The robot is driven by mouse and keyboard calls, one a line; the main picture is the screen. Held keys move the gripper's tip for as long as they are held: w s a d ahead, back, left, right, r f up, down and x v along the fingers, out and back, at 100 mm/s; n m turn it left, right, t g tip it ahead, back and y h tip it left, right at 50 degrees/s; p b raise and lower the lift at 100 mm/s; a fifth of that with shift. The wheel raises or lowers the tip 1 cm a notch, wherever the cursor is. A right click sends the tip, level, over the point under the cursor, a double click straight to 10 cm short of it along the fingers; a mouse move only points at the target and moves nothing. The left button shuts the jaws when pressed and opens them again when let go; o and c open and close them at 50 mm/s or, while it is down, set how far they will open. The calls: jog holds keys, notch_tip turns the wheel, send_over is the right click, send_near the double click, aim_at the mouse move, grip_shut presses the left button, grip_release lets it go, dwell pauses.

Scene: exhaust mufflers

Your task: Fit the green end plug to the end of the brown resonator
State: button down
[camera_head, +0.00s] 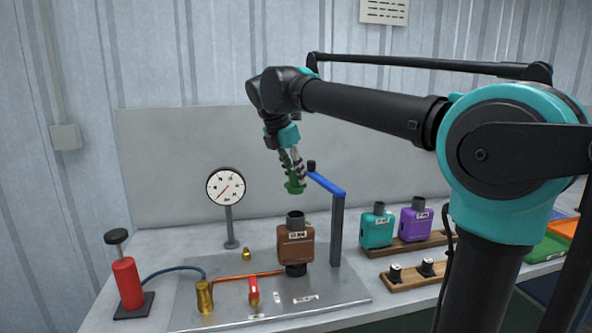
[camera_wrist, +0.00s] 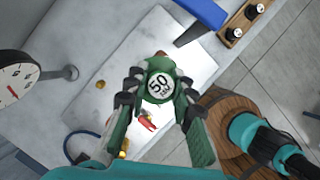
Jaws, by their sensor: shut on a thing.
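The brown resonator (camera_head: 295,244) stands upright on a dark fitting on the metal plate. Its dark open neck points up. The green end plug (camera_head: 295,188) is in my gripper (camera_head: 293,174), above that neck with a visible gap between them. In the wrist view, the plug's round face (camera_wrist: 159,85), marked 50, sits between the fingertips of my gripper (camera_wrist: 158,92), which is shut on it. The resonator is not clearly visible in the wrist view, where the plug and fingers cover the middle.
A blue lever arm (camera_head: 326,183) on a grey post (camera_head: 337,232) stands close right of the plug. A gauge (camera_head: 226,187) stands left. Teal (camera_head: 377,228) and purple (camera_head: 415,222) canisters sit on a wooden rack at right. A red pump (camera_head: 128,283) stands at front left.

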aim_at(293, 185)
jog(key=shift+f, duration=2.9)
jog(key=shift+f, duration=1.5)
jog(key=c, duration=1.2)
grip_release()
